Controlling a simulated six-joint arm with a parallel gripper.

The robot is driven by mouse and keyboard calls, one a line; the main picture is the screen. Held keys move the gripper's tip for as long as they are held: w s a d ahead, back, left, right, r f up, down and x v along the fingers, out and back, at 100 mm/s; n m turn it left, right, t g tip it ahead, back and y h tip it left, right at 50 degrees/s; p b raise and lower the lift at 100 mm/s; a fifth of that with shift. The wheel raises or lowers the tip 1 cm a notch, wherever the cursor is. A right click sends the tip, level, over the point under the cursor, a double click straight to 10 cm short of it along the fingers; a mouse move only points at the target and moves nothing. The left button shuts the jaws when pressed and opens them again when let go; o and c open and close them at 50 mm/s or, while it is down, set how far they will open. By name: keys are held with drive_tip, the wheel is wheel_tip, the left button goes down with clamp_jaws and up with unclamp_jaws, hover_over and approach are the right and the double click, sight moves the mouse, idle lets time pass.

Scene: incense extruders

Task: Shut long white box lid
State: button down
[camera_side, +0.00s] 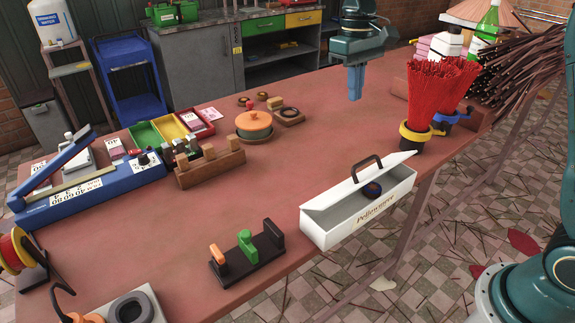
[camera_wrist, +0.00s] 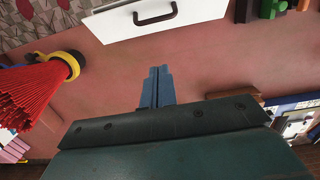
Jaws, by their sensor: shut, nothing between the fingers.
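The long white box (camera_side: 352,222) sits at the front right edge of the table with lettering on its front side. Its white lid (camera_side: 358,178) is partly open, tilted up, with a dark handle (camera_side: 366,167) on top.
Red incense sticks in a yellow-ringed holder (camera_side: 415,137) stand right of my gripper, behind the box. A dark rack with green and orange pieces (camera_side: 247,256) stands left of the box. An orange-lidded pot (camera_side: 254,124) is farther back. The table between gripper and box is clear.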

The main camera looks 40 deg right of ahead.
drive_tip(key=shift+s+d+f, duration=0.1)
drive_tip(key=shift+s+f, duration=0.55)
drive_tip(key=shift+f, duration=1.4)
drive_tip(key=shift+s+a+f, duration=0.1)
drive_tip(key=shift+s+f, duration=0.5)
drive_tip(key=shift+f, duration=1.5)
drive_tip(key=shift+s+d+f, duration=0.1)
drive_tip(key=shift+s+f, duration=0.55)
drive_tip(key=shift+f, duration=1.4)
drive_tip(key=shift+s, duration=0.2)
drive_tip(key=shift+s+f+t, duration=0.1)
drive_tip(key=shift+s+t, duration=0.3)
drive_tip(key=shift+t, duration=0.3)
